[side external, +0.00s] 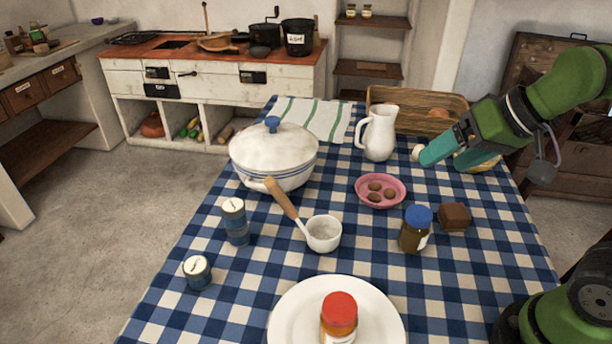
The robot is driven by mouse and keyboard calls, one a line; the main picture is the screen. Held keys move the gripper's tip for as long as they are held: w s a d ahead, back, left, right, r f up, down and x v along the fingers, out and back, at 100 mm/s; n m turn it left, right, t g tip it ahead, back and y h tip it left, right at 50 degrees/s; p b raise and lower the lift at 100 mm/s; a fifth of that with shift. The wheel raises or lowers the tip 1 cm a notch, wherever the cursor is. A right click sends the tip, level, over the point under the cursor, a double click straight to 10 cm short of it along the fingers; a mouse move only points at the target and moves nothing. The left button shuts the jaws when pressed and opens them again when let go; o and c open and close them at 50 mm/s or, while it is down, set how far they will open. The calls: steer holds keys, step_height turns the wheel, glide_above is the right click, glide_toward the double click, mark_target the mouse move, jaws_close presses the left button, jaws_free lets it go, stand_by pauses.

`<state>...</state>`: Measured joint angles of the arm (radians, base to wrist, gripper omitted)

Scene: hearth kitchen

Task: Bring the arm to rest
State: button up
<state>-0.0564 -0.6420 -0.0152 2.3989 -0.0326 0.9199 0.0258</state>
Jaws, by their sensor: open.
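My gripper (444,160) is at the right of the table in the side external view, with its teal fingers apart and nothing seen between them. It is held by my green arm, which comes in from the right edge. It points down and left, to the right of the white jug (380,133). A small pale round thing (417,153) shows at the tip of the left finger; I cannot tell whether they touch. A yellowish dish (487,165) is partly hidden behind the fingers.
The checked tablecloth (240,285) bears a lidded pot (273,155), a pink bowl with brown pieces (361,187), a ladle (324,233), a blue-lidded jar (415,230), a brown block (454,217), two canisters (235,222) and a plate (290,305) with a red-lidded jar (339,315). A wooden crate (400,97) stands behind.

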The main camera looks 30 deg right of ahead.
steer(key=shift+s+d+f, duration=0.2)
steer(key=shift+s+f, duration=0.2)
steer(key=shift+s, duration=0.2)
steer(key=shift+s+d+f, duration=0.15)
steer(key=shift+s+f, duration=0.2)
steer(key=shift+s, duration=0.2)
